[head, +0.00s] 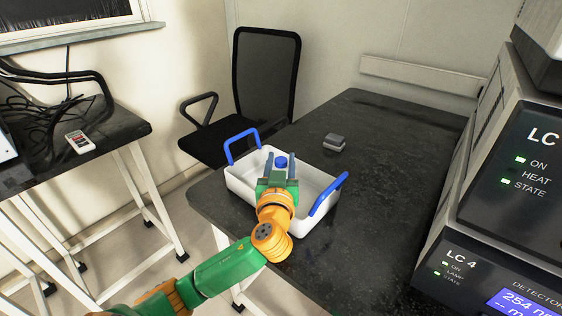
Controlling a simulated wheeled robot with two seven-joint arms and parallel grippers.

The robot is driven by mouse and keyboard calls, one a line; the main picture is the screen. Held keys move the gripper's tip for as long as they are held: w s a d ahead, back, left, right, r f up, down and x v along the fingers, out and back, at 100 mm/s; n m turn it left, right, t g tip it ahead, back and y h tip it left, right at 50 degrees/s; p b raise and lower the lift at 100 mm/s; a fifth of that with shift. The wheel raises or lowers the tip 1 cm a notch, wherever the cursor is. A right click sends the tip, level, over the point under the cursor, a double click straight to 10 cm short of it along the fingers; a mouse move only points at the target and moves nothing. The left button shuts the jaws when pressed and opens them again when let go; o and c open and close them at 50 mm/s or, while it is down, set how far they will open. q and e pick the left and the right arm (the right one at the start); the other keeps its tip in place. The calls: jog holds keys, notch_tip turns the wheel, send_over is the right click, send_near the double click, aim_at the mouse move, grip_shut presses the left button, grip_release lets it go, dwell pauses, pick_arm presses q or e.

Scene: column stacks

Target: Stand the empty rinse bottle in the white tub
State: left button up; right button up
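The white tub (318,226) with two raised blue handles stands near the left edge of the dark bench. My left gripper (281,167) reaches over the tub from the front. Its two fingers are apart, one on each side of a blue cap (281,161), which appears to belong to the rinse bottle. The bottle's body is mostly hidden by my gripper, so I cannot tell whether the fingers press on it or whether it touches the tub floor. My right gripper is out of view.
A small grey block (334,142) lies on the dark bench (385,150) behind the tub. A large instrument (500,200) stands at the right. A black chair (266,75) is behind the bench's left side. Bench space between tub and instrument is clear.

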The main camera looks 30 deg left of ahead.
pick_arm(q)
jog(key=shift+o, duration=0.9)
jog(key=shift+r+p, duration=0.4)
jog(key=shift+r, duration=0.05)
jog(key=shift+s+d+r+p, duration=0.15)
jog(key=shift+r+p, duration=0.15)
jog(key=shift+p, duration=0.1)
jog(key=v, duration=1.1)
jog(key=shift+s, duration=0.35)
jog(key=shift+d+f, duration=0.1)
jog(key=shift+f, duration=0.05)
